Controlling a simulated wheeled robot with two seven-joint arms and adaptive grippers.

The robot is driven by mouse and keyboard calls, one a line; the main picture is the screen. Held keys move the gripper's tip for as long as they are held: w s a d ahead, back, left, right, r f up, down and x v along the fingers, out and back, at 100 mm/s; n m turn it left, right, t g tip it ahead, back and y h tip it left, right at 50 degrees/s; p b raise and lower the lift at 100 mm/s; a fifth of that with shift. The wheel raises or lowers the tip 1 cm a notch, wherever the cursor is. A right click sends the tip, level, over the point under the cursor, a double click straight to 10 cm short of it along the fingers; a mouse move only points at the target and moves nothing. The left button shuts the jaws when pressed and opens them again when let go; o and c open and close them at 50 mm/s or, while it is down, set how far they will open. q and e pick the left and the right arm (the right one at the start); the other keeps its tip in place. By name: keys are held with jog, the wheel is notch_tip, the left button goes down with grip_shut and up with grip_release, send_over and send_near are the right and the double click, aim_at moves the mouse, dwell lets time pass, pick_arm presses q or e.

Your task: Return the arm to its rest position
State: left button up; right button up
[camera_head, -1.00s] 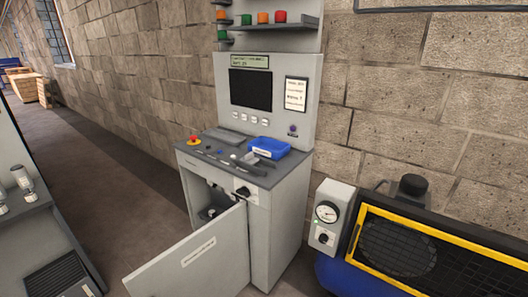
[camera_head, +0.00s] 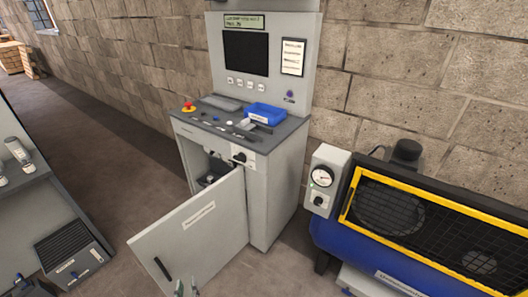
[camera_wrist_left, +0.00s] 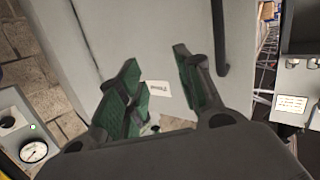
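My left gripper (camera_head: 187,287) just shows at the bottom edge of the head view, its green-padded fingertips in front of the lower part of the open cabinet door (camera_head: 200,235). In the left wrist view the two fingers of my left gripper (camera_wrist_left: 157,62) are spread apart with nothing between them. The pale door panel (camera_wrist_left: 150,30) and its dark handle (camera_wrist_left: 220,40) lie beyond them. Most of the left arm is out of view. My right gripper is not in view.
The grey control cabinet (camera_head: 275,185) stands against the brick wall with its door swung out. A blue tray (camera_head: 265,112) and a red button (camera_head: 189,106) are on its top. A blue compressor with a yellow-framed guard (camera_head: 345,205) stands at the right. Open floor lies left of the cabinet.

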pick_arm(q)
jog(key=shift+w+d+r+m+g+h, duration=1.5)
jog(key=shift+d+r+m+g+h, duration=1.4)
jog(key=shift+d+r, duration=1.2)
jog(key=s+a+r+g+y, duration=0.15)
jog(key=s+r+g, duration=0.45)
jog(key=s+r, duration=0.65)
notch_tip(320, 180, down, 32)
jog(key=s+a+f+g, duration=0.1)
jog(key=a, duration=0.1)
jog(key=s+a+f, duration=0.4)
jog(key=s+f, duration=0.6)
jog(key=s+a+f+g, duration=0.1)
jog(key=s+a+f, duration=0.3)
jog(key=s+f, duration=0.5)
jog(key=shift+s+a+f+m+y, duration=0.3)
jog(key=shift+s+f+y, duration=0.15)
jog(key=shift+s, duration=0.7)
